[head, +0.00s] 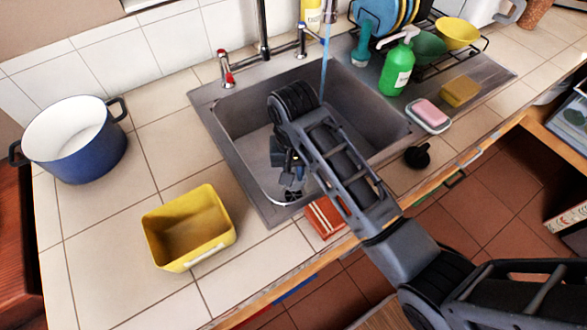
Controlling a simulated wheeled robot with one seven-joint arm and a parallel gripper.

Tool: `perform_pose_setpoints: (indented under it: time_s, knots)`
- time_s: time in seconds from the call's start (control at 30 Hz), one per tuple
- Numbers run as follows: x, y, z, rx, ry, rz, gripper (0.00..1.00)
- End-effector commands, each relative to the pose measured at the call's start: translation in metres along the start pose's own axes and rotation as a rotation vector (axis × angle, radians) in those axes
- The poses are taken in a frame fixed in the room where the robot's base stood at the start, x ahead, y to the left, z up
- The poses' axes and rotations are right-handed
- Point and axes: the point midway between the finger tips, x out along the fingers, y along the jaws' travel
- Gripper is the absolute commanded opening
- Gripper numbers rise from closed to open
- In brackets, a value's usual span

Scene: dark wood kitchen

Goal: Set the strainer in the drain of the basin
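The grey metal basin (243,150) is sunk in the tiled counter at the middle of the head view. My arm reaches over it from the lower right, and my gripper (290,183) points down inside the basin near its front left corner. A small round dark-and-silver piece (292,196) shows just below the fingertips. I cannot tell whether it is the strainer or the drain, or whether the fingers touch it. The fingers are small and partly hidden, so their opening is unclear. My arm covers much of the basin floor.
A black knobbed piece (417,157) lies on the counter right of the basin. A soap dish (430,116), sponge (460,91) and green bottle (397,68) stand at the right. A yellow tub (189,228) and blue pot (75,140) stand left. The tap (263,30) is behind.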

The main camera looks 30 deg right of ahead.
Motion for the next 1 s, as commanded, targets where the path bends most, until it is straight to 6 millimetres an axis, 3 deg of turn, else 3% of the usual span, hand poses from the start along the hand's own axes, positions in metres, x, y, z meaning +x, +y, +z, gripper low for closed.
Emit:
perform_pose_setpoints:
  time_s: [1.0]
  knots:
    - [0.012,0.000,0.000,0.000,0.000,0.000,0.00]
